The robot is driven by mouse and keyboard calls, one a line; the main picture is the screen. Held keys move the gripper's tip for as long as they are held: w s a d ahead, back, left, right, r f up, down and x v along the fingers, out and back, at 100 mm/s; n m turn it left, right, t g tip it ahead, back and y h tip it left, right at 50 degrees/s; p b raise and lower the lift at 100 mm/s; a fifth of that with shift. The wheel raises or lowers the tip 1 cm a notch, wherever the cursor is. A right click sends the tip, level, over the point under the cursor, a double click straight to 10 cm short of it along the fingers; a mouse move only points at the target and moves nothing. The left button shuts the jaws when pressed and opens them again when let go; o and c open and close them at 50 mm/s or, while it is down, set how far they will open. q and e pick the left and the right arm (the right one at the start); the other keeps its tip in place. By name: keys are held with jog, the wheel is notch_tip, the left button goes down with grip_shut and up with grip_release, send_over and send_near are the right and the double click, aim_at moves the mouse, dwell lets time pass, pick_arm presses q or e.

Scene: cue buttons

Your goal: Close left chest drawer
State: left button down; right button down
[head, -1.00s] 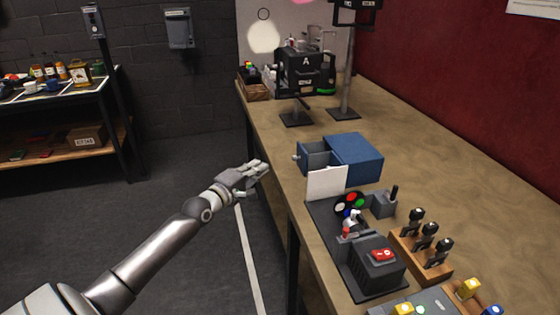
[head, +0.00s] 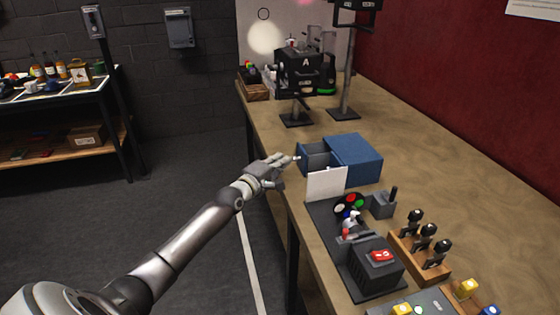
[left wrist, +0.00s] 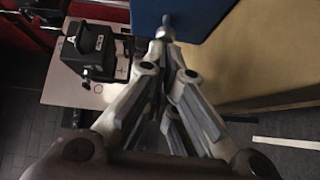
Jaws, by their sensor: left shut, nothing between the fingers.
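The blue chest (head: 356,158) stands on the workbench with its drawer (head: 316,156) pulled out toward the left. The drawer has a small knob on its front. My left gripper (head: 288,160) is shut, with its fingertips right at the knob on the drawer front. In the left wrist view the gripper's fingertips (left wrist: 168,36) are together just below the blue drawer front (left wrist: 190,12), close to the grey knob (left wrist: 167,20). Whether they touch the knob I cannot tell. My right gripper is not in view.
A white card (head: 327,184) stands in front of the chest, beside a dark panel (head: 340,240) with coloured buttons. A black stand (head: 297,118) and a black box marked A (head: 303,70) are farther back. The wooden benchtop (head: 440,160) is clear at right.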

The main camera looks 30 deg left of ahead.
aim_at(303, 160)
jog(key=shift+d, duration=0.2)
pick_arm(q)
jog(key=shift+w+d, duration=0.3)
jog(key=shift+w, duration=0.05)
jog(key=w+d, duration=0.2)
jog(key=w, duration=0.1)
jog(key=w+d, duration=0.2)
jog(key=d, duration=0.1)
jog(key=shift+w, duration=0.4)
jog(key=shift+r, duration=0.1)
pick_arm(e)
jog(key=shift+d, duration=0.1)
